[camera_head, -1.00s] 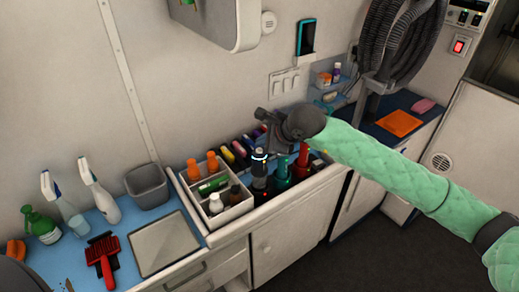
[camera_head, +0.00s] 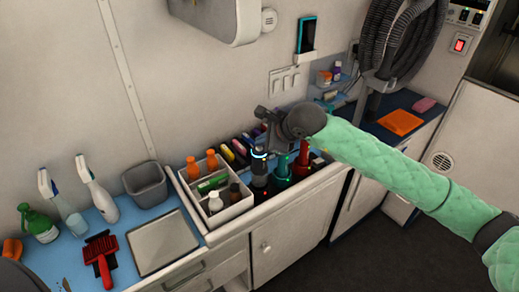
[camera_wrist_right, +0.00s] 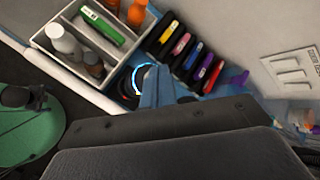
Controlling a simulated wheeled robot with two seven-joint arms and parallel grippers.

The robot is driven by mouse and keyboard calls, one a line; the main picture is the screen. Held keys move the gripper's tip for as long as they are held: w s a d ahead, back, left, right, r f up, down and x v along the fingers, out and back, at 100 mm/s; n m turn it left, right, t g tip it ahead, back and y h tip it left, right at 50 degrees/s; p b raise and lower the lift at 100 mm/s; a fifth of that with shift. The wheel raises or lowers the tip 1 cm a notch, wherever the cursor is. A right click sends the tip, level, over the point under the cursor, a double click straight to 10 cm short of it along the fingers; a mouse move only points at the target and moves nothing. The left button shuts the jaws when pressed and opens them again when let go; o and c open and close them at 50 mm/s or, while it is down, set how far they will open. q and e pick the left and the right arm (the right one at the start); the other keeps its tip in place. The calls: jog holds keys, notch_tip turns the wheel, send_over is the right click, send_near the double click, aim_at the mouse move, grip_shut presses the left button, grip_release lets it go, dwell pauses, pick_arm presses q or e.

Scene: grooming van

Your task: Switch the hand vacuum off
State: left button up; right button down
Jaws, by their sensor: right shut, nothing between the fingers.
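A dark upright device with a lit ring near its top, which looks like the hand vacuum (camera_head: 259,168), stands in the row of tools on the counter. Its ring also glows white-blue in the right wrist view (camera_wrist_right: 138,80), partly hidden behind my fingers. My right gripper (camera_head: 262,145) is shut and empty, pointing down right at the top of this device. In the wrist view its fingertips (camera_wrist_right: 155,75) overlap the ring's right side; I cannot tell whether they touch.
A teal tool (camera_head: 282,170) and a red one (camera_head: 302,160) stand close to the right. A white divided caddy (camera_head: 232,210) with bottles is to the left. Several coloured tools (camera_wrist_right: 190,55) lie by the wall. A grey bin (camera_head: 147,185) and spray bottles stand further left.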

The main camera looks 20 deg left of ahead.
jog(key=shift+f+b, duration=0.25)
jog(key=shift+b, duration=0.1)
dwell(0.7)
dwell(0.3)
jog(key=shift+r+b, duration=0.45)
jog(key=shift+b, duration=0.05)
jog(key=shift+r, duration=0.1)
jog(key=shift+r, duration=0.1)
jog(key=shift+r, duration=2.95)
